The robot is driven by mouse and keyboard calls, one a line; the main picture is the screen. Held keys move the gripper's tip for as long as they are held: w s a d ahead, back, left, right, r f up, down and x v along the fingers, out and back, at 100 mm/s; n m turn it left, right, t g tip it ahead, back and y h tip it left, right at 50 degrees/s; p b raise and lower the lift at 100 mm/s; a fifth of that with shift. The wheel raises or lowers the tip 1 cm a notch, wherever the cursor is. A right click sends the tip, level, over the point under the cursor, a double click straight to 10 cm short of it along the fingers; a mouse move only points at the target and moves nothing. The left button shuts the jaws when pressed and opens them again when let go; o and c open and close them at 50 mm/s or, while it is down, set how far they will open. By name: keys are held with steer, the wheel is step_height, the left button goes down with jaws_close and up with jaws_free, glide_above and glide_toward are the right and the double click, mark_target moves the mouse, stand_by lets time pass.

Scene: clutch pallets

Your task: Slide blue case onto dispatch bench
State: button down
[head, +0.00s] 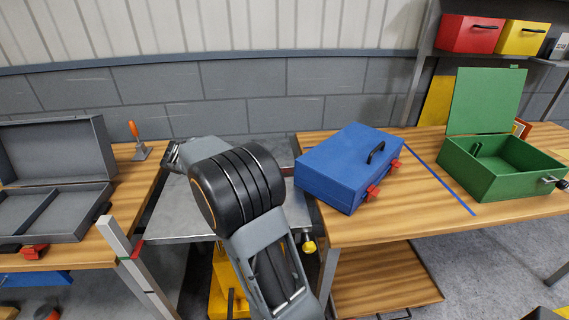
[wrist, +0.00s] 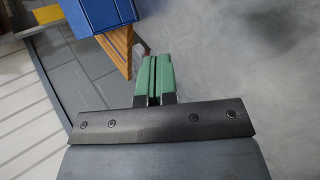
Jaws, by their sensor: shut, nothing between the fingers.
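The blue case (head: 340,178), with a black handle and red latches, lies closed and flat at the left end of the right wooden bench (head: 400,222). Its left side is at the bench's left edge; I cannot tell whether it overhangs. A blue line (head: 440,181) crosses the bench top to the right of the case. In the wrist view my gripper (wrist: 153,62) has its green fingers together and empty. The case (wrist: 98,14) and the wooden bench edge (wrist: 118,45) show beyond it, apart from the fingers. In the head view my arm hides the fingers.
A grey metal table (head: 190,226) stands between the two wooden benches. An open grey case (head: 55,150) lies on the left bench. An open green case (head: 490,180) stands right of the blue line. Red (head: 468,34) and yellow (head: 522,38) boxes sit on a shelf.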

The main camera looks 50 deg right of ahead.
steer(key=w+d+m+g+h, duration=0.1)
steer(key=w+d, duration=0.1)
steer(key=w+d+f+m+g+h, duration=0.1)
steer(key=w+d+g+h, duration=0.1)
steer(key=d, duration=0.1)
steer(key=w+d+m+g+h, duration=0.1)
steer(key=w+d+g+h, duration=0.1)
steer(key=w+d, duration=0.1)
steer(key=shift+d+f+m, duration=0.25)
steer(key=shift+f+m, duration=0.1)
steer(key=shift+m, duration=0.05)
steer(key=shift+w+d+f, duration=0.1)
steer(key=shift+w+d, duration=0.05)
steer(key=shift+d, duration=0.05)
steer(key=shift+d+m+g+h, duration=0.3)
steer(key=shift+d+g+h, duration=0.1)
steer(key=shift+d, duration=0.15)
steer(key=p+x, duration=0.1)
steer(key=x, duration=0.8)
steer(key=shift+s+d+p, duration=0.15)
steer(key=shift+s+p, duration=0.3)
steer(key=shift+s, duration=0.7)
steer(key=shift+s+d+f, duration=0.1)
steer(key=shift+s+d, duration=0.05)
steer(key=shift+s, duration=0.85)
